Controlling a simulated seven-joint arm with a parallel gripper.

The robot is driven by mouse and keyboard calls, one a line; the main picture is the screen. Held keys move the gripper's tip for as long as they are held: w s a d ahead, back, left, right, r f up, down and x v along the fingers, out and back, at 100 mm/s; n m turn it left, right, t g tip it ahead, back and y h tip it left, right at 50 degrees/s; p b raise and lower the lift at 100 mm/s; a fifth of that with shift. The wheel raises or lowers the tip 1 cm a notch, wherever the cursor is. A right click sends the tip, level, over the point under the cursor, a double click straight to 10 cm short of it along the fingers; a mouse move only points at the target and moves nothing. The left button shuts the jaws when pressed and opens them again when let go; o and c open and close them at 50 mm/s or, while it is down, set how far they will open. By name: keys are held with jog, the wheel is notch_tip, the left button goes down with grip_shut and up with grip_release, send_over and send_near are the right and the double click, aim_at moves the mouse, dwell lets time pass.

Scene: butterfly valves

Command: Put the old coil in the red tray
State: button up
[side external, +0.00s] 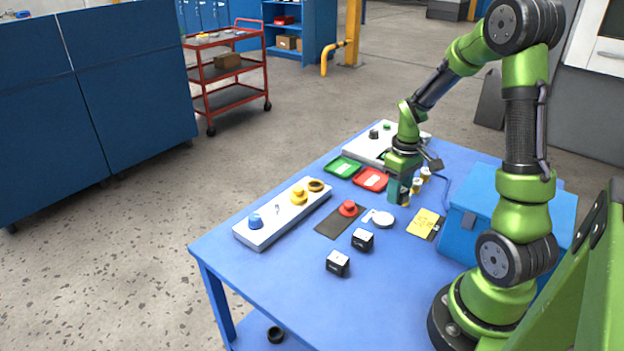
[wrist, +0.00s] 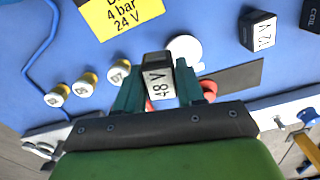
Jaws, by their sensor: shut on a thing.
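My gripper (side external: 398,193) is shut on a dark coil (wrist: 158,78) with a white label reading 48 V, clear between the fingers (wrist: 160,95) in the wrist view. In the side view the fingers mostly hide this coil, and its height above the table is hard to tell. The red tray (side external: 370,179) lies just behind and left of my gripper, beside a green tray (side external: 343,166). Two other dark coils with white labels, a nearer one (side external: 337,263) and a farther one (side external: 362,240), stand on the blue table. Which coil is the old one is not readable.
Small yellow-and-white jars (wrist: 85,85) stand close beside my gripper. A white disc (side external: 383,219), a red knob (side external: 348,208) on a dark mat and a yellow card (side external: 424,222) are nearby. A blue box (side external: 472,222) stands right; a white valve panel (side external: 283,213) lies left.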

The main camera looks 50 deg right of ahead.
jog(key=shift+s+d+f+n, duration=0.1)
jog(key=shift+s+d+n, duration=0.05)
jog(key=shift+d+n, duration=0.2)
jog(key=shift+w+d+n, duration=0.1)
jog(key=shift+w+n, duration=0.1)
jog(key=shift+n, duration=0.35)
send_over(372, 181)
jog(key=shift+f, duration=2.5)
jog(key=shift+f, duration=0.1)
jog(key=o, duration=1.1)
